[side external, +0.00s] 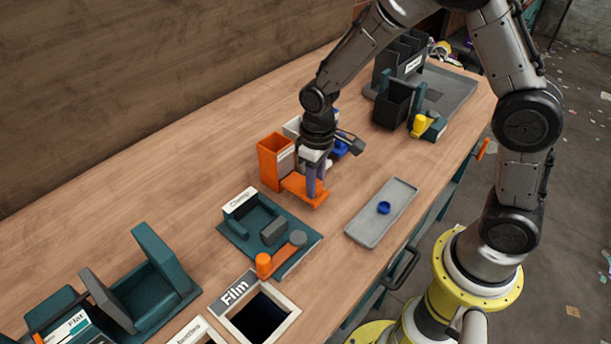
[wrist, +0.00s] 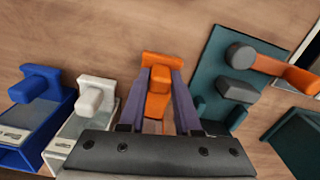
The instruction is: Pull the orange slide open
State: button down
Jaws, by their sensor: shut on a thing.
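The orange slide (side external: 296,186) is a flat orange piece that juts forward from the foot of an upright orange box (side external: 270,160), in the middle of the bench. In the wrist view the slide's orange front (wrist: 162,60) and its raised handle (wrist: 158,92) show between my two purple fingers. My gripper (side external: 315,190) points down over the front end of the slide. In the wrist view my gripper (wrist: 161,82) is shut on the orange handle, one finger on each side. My gripper body hides the rear of the orange unit there.
A white unit (wrist: 92,108) and a blue unit (wrist: 42,108) with similar handles stand beside the orange one. A teal clamp fixture (side external: 238,238) sits nearby. A grey tray (side external: 362,228) holds a blue ring (side external: 384,208). Bare bench lies between the slide and the tray.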

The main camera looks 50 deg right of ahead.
jog(key=shift+s, duration=0.25)
jog(key=c, duration=0.6)
grip_release()
notch_tip(320, 180, up, 14)
jog(key=shift+d, duration=0.1)
jog(key=s+d+r+m+t, duration=0.1)
jog(key=s+d+r+t, duration=0.3)
jog(key=s+r, duration=0.5)
jog(key=s+f+t, duration=0.1)
jog(key=s+f, duration=0.2)
jog(key=s, duration=0.7)
jog(key=shift+d+m+t, duration=0.3)
jog(key=shift+d+m, duration=0.1)
